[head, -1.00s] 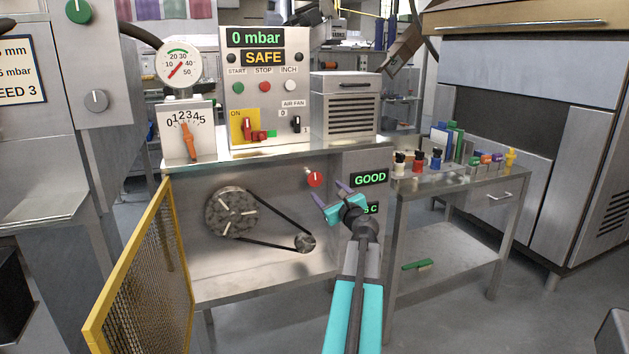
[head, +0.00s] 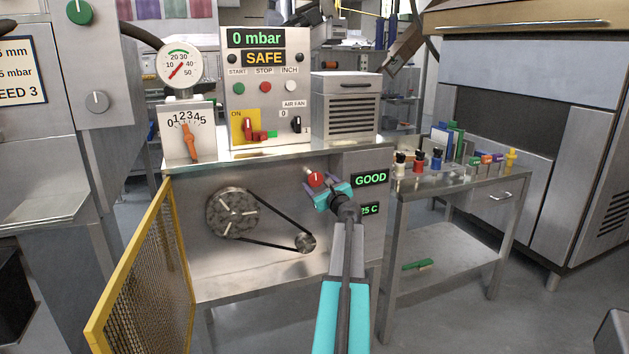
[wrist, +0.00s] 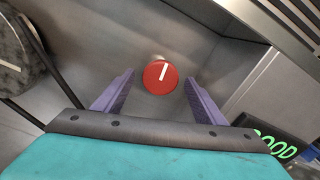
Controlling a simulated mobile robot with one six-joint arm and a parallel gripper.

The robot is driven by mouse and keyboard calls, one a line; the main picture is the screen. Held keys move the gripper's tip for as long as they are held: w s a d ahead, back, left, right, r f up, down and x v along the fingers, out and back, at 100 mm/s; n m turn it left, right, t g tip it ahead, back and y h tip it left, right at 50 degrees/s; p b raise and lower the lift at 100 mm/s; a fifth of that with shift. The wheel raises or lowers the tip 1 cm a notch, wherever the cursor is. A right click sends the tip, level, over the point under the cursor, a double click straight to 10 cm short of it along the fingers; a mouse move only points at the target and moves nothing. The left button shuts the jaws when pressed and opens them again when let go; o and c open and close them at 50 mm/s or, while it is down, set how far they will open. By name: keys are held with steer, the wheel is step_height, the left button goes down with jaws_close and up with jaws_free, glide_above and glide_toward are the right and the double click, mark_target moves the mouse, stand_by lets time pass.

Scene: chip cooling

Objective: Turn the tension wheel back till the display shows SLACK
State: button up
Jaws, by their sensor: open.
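The red tension wheel (head: 315,179) with a white mark sits in the upper right of the machine's open bay. In the wrist view the wheel (wrist: 160,77) shows just beyond and between the fingertips, its white mark tilted slightly right of upright. My gripper (head: 322,187) is open, its two purple fingers (wrist: 157,92) on either side of the line to the wheel; I cannot tell whether they touch it. The tension display (head: 370,179) reads GOOD in green. A black belt (head: 277,215) runs from the large grey pulley (head: 232,213) to a small pulley (head: 305,243).
A yellow mesh guard (head: 142,275) stands swung open at the left of the bay. The control panel (head: 267,70) above shows 0 mbar and SAFE. A side table (head: 458,182) with small bottles stands at the right. Free space lies in front of the bay.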

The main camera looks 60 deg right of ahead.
mark_target(316, 181)
steer(key=shift+x, duration=1.95)
steer(key=c, duration=0.9)
steer(key=shift+a, duration=0.2)
steer(key=shift+c, duration=0.7)
steer(key=shift+d+f, duration=0.1)
steer(key=shift+d, duration=0.05)
steer(key=shift+n+b, duration=0.45)
steer(key=shift+n, duration=0.05)
